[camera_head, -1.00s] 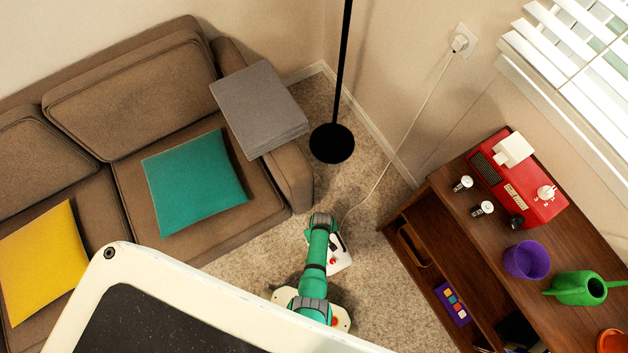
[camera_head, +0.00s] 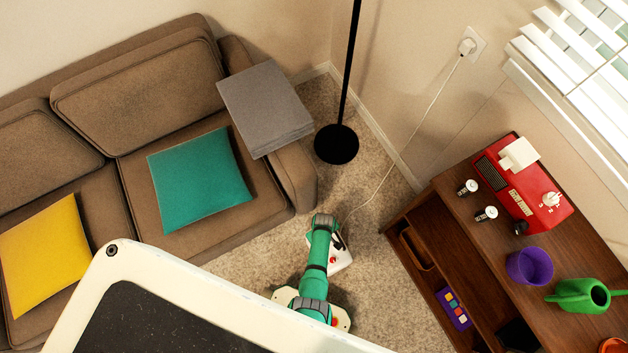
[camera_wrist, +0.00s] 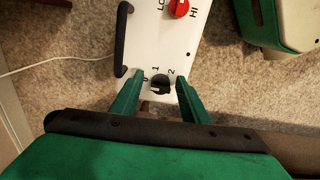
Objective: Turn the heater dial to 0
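The heater is a white box (camera_head: 343,252) on the carpet, partly hidden by my green arm in the head view. In the wrist view its white panel (camera_wrist: 190,45) carries a black dial (camera_wrist: 160,87) marked 0, 1 and 2, and a red knob (camera_wrist: 179,8) marked LO and HI. I cannot tell clearly which number the black dial points to. My gripper (camera_wrist: 156,84) is open, with one green finger on each side of the black dial. Gaps show between the dial and both fingers. In the head view the fingertips are hidden behind my arm.
A black handle (camera_wrist: 122,40) stands along the panel's left edge. A white cord (camera_head: 428,110) runs from the heater to a wall outlet. A black lamp base (camera_head: 336,144) and sofa (camera_head: 270,225) are nearby. A wooden cabinet (camera_head: 445,215) with a red machine (camera_head: 522,190) stands right.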

